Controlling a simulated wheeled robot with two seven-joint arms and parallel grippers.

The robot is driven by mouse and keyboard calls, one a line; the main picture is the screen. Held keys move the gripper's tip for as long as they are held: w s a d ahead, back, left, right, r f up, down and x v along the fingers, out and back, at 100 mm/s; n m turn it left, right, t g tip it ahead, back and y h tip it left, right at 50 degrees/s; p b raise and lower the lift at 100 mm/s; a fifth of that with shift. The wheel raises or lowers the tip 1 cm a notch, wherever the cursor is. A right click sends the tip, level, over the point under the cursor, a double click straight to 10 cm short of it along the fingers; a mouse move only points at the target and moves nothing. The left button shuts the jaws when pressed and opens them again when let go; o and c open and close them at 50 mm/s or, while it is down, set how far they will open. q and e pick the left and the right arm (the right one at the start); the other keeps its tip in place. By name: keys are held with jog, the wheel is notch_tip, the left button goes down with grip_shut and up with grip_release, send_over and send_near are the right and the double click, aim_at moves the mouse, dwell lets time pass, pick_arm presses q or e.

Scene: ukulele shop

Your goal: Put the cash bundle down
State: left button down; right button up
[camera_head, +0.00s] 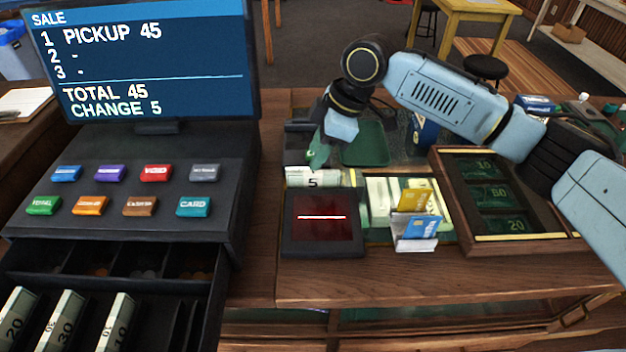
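A pale cash bundle (300,178) marked 5 shows just behind the red-lit scanner, lying crosswise. My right gripper (315,160) reaches down from above onto the middle of its top edge and looks shut on it; the fingertips are small and partly hidden. I cannot tell whether the bundle's underside touches the counter or the scanner. A dark green tray (366,145) lies on the counter just right of the gripper. My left gripper is not in view.
The register (130,190) with screen and open cash drawer (190,320) stands at left. The scanner (322,245), a card holder (413,243) with cards and a wooden framed box (447,210) with number labels crowd the counter. The counter's front strip (400,282) is clear.

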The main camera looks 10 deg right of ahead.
aim_at(313, 172)
jog(key=x, duration=0.2)
jog(key=d+x, duration=0.1)
jog(key=x, duration=0.1)
jog(key=shift+s+a+f, duration=0.1)
jog(key=shift+s+f, duration=0.1)
jog(key=shift+f, duration=0.2)
jog(key=shift+a+f, duration=0.2)
jog(key=shift+f, duration=0.2)
jog(key=shift+f+p, duration=0.2)
jog(key=shift+p, duration=0.1)
jog(key=shift+c, duration=0.5)
grip_shut()
